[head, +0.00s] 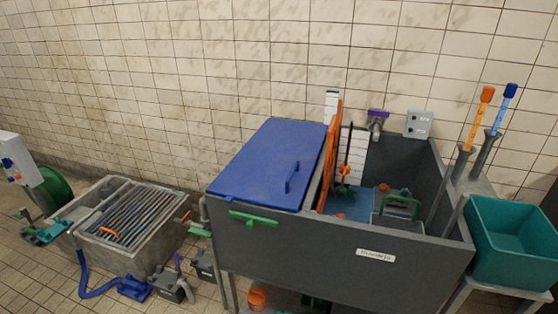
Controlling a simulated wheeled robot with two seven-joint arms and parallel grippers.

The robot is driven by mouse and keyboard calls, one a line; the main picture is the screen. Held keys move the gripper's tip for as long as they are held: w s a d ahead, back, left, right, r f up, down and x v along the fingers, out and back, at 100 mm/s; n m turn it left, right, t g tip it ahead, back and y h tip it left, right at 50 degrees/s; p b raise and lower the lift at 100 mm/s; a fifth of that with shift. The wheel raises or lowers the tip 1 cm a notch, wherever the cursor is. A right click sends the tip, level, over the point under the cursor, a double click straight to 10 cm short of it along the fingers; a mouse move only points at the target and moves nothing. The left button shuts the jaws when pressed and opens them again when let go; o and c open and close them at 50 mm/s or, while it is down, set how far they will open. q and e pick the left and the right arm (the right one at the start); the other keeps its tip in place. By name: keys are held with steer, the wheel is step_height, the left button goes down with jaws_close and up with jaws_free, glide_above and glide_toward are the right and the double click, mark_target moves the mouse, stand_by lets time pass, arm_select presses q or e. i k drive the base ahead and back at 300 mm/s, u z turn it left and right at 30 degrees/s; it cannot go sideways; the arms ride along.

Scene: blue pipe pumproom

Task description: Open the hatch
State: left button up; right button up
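A blue lid (262,160), which looks like the hatch, lies shut over the left part of a large grey tank (330,252). A small upright blue handle (292,177) stands on the lid near its right side. A green bar (254,218) is on the tank's front wall just below the lid's front edge. Whether it is a latch I cannot tell. Neither of my grippers is in view, and nothing touches the lid.
Right of the lid, an orange panel (329,165) stands upright by the tank's open part, which holds several tools. A teal bin (510,245) stands at the right. A grated concrete basin (130,225) and a blue hose (95,291) are on the floor at the left.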

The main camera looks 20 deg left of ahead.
mark_target(274, 169)
steer(key=u, duration=0.2)
steer(key=i, duration=0.75)
steer(key=u, duration=1.55)
